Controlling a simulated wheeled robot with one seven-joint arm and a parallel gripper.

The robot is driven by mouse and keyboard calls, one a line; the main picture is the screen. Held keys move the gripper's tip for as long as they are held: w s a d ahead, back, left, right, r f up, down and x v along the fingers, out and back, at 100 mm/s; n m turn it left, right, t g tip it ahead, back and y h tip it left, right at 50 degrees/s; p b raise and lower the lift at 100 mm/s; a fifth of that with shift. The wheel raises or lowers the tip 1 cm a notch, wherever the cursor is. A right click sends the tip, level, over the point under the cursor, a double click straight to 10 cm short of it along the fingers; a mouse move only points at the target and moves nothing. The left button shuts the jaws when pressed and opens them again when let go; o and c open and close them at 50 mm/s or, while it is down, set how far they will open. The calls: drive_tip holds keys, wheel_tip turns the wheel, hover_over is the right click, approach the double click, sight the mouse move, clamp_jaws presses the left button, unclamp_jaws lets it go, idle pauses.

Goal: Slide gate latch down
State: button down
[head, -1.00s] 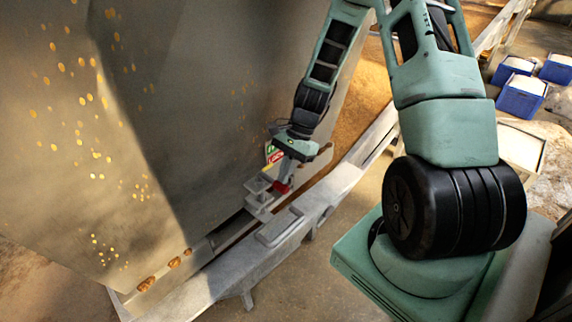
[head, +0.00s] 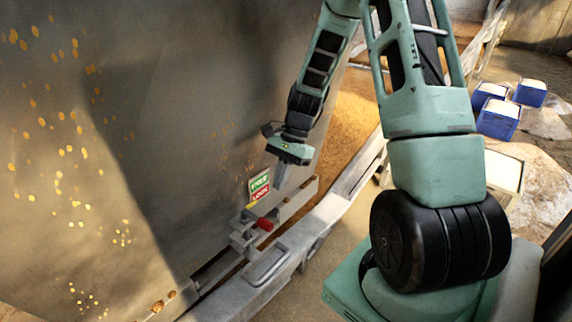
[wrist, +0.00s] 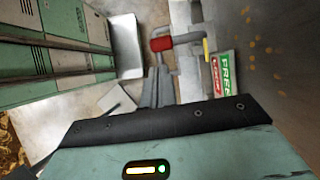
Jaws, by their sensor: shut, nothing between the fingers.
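The gate latch has a red handle (head: 264,225) on a grey metal bracket (head: 241,241), low on the big metal bin wall. In the wrist view the red handle (wrist: 162,43) lies just beyond the fingertips. A small yellow marker (wrist: 207,47) sits by the red end of the label. The green FREE and red LOCK label (head: 259,186) is on the wall above the handle. My gripper (head: 280,187) is shut and empty, above and right of the handle, apart from it. The wrist view shows the closed fingers (wrist: 154,88) pointing toward it.
A grey rail (head: 290,246) runs along the bin's foot beneath the latch. Grain (head: 350,110) lies behind my arm. Blue crates (head: 498,119) and a pale box (head: 503,172) stand at the right, clear of the latch.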

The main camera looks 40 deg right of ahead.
drive_tip(key=shift+b+v, duration=0.45)
drive_tip(key=shift+v, duration=1.9)
drive_tip(key=s+a+r+n+t+h, duration=0.25)
drive_tip(key=a+n, duration=0.35)
drive_tip(key=n, duration=0.3)
drive_tip(key=s+a+r+n+t+h, duration=0.1)
drive_tip(key=s+a+n+h, duration=0.25)
drive_tip(key=a+n, duration=0.4)
drive_tip(key=s+a+f+n+g+b, duration=0.1)
drive_tip(key=s+a+f+n+b, duration=0.1)
drive_tip(key=s+a+b, duration=0.1)
drive_tip(key=s+a+f+n+g+b, duration=0.1)
drive_tip(key=s+a+f+n+b, duration=0.1)
drive_tip(key=s+a, duration=0.4)
drive_tip(key=s+a+f+n+g+y+b, duration=0.1)
drive_tip(key=s+a+n+b, duration=0.3)
drive_tip(key=a, duration=0.4)
drive_tip(key=shift+s+f, duration=0.35)
drive_tip(key=shift+f, duration=0.5)
